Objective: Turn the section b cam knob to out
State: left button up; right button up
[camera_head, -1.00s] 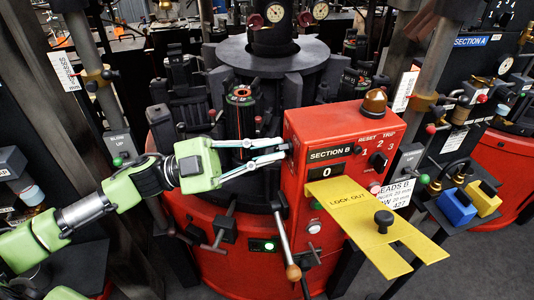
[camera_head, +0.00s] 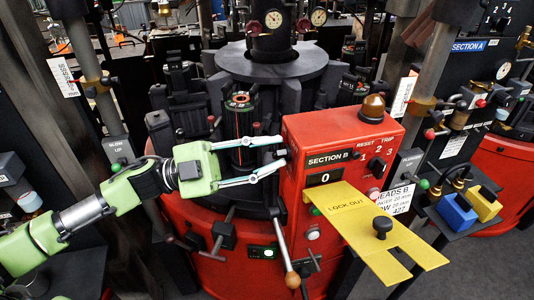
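The red control box (camera_head: 345,130) labelled SECTION B stands at centre right, with a 0 window on its front. My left gripper (camera_head: 284,151) comes in from the left, level, with its two fingers parted and their tips at the left edge of the box. A small dark part (camera_head: 290,155) shows at the box edge by the fingertips; I cannot tell if it is the cam knob or how it is set. A black selector knob (camera_head: 376,164) sits on the front beside the numbers 1, 2, 3. My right gripper is not in view.
A yellow LOCK OUT plate (camera_head: 345,208) with a black knob (camera_head: 382,224) juts out from the box front. A wooden-tipped lever (camera_head: 291,279) stands below the gripper. The mould turret (camera_head: 272,62) is behind. Yellow and blue padlocks (camera_head: 457,211) are at right.

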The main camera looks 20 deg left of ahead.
pick_arm(q)
jog(key=shift+a+f, duration=0.2)
jog(key=v, duration=1.1)
jog(key=shift+s+a, duration=0.2)
jog(key=shift+a, duration=0.05)
